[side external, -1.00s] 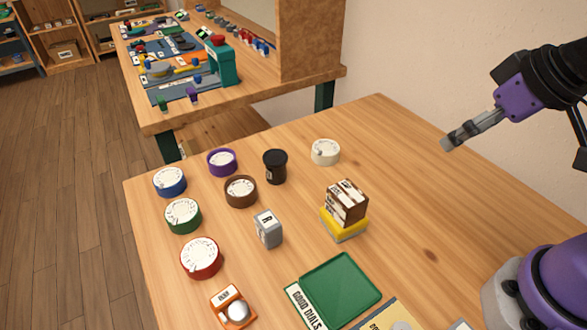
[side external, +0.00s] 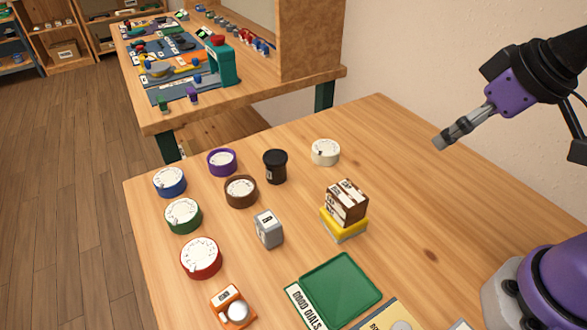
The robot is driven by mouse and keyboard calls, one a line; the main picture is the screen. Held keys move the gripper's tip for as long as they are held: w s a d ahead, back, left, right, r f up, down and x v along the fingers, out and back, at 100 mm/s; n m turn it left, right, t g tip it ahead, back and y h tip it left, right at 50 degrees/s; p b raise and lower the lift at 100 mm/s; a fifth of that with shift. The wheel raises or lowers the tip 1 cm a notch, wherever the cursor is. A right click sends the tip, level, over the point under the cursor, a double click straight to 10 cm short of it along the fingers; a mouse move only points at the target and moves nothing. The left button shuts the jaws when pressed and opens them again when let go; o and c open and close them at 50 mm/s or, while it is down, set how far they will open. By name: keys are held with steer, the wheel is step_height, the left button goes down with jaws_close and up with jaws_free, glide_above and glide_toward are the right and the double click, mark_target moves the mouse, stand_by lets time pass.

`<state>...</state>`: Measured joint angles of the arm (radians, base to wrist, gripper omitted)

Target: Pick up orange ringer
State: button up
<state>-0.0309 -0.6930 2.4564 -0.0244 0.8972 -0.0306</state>
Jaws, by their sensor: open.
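The orange ringer (side external: 229,300) sits on the wooden table at the near left, a small orange block with a white label and a round silver bell. My gripper (side external: 440,143) is open and empty, high above the right side of the table. It is far up and to the right of the orange ringer and touches nothing. The gap between its fingers is hard to make out from this angle.
A red dial (side external: 201,258) stands just behind the ringer. A green tray (side external: 340,290) labelled "GOOD DIALS" lies to its right. A grey block (side external: 268,229) and a brown block stack (side external: 346,203) on a yellow base stand farther back. The table's right side is clear.

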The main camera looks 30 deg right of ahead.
steer(key=w+a+n+g+y, duration=0.1)
steer(key=w+a+n+y, duration=0.1)
steer(key=w+a+n, duration=0.3)
steer(key=n+g+y, duration=0.2)
steer(key=n+g, duration=0.3)
steer(key=n, duration=0.8)
glide_toward(232, 304)
steer(key=f, duration=0.1)
steer(key=a+f+n, duration=0.1)
steer(key=shift+w+a+f, duration=0.1)
steer(key=shift+w+f, duration=0.15)
steer(key=shift+f, duration=0.1)
steer(key=x, duration=0.6)
steer(key=shift+s, duration=0.3)
steer(key=c, duration=1.4)
